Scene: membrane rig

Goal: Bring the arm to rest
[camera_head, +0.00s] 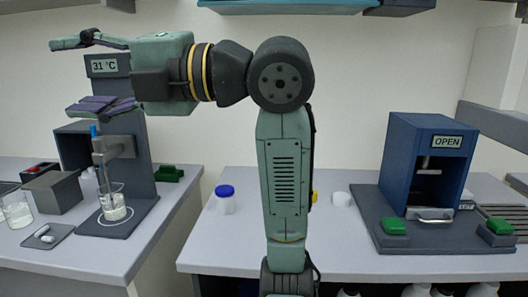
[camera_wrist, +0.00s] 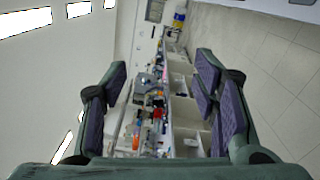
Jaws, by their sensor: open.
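My gripper (camera_head: 92,74) is at the upper left in the head view, at the end of my raised arm, which reaches left. Its two fingers are spread apart and nothing is between them. The gripper is in the air, in front of the tall grey stand with the 31 °C display (camera_head: 104,66). In the wrist view the open fingers (camera_wrist: 163,105) frame a distant row of benches, seen sideways. No object touches the fingers.
The left bench holds a beaker (camera_head: 113,205) on the stand's base, a grey box (camera_head: 54,192) and a small tray (camera_head: 47,237). The right bench holds a blue-capped jar (camera_head: 225,203) and a blue press (camera_head: 424,165) marked OPEN. A shelf (camera_head: 290,6) hangs above. A gap separates the benches.

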